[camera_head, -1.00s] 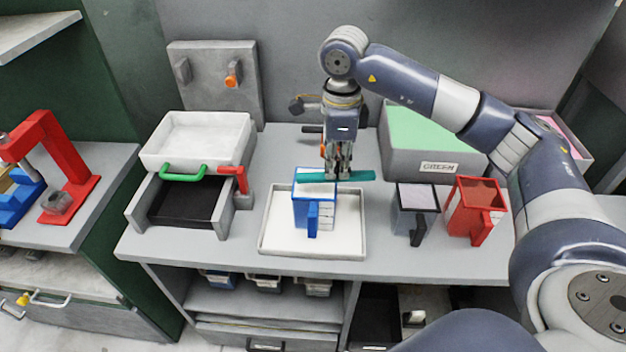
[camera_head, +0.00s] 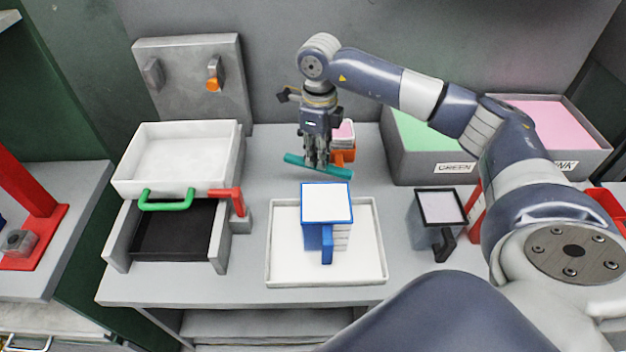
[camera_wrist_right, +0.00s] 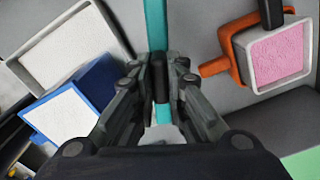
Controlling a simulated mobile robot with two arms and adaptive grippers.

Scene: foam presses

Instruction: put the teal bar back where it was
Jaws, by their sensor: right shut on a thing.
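The teal bar (camera_head: 339,172) is in the grip of my right gripper (camera_head: 317,163), held across the fingers and sloping a little down to the right. It appears above the table, behind the blue mug (camera_head: 318,239). In the right wrist view, the bar (camera_wrist_right: 155,25) runs between the two fingers of the gripper (camera_wrist_right: 160,85), which are shut on it. The bar's middle is hidden by the fingers. I cannot tell from these frames where the bar was before. My left gripper is not in view.
The blue mug stands in a white tray (camera_head: 280,275). An orange mug (camera_head: 345,156) with pink foam stands right behind the bar. A black-handled cup (camera_head: 425,231) stands right of the tray. A white bin (camera_head: 180,165) sits above an open drawer (camera_head: 170,235). Foam boxes (camera_head: 440,168) stand at the back right.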

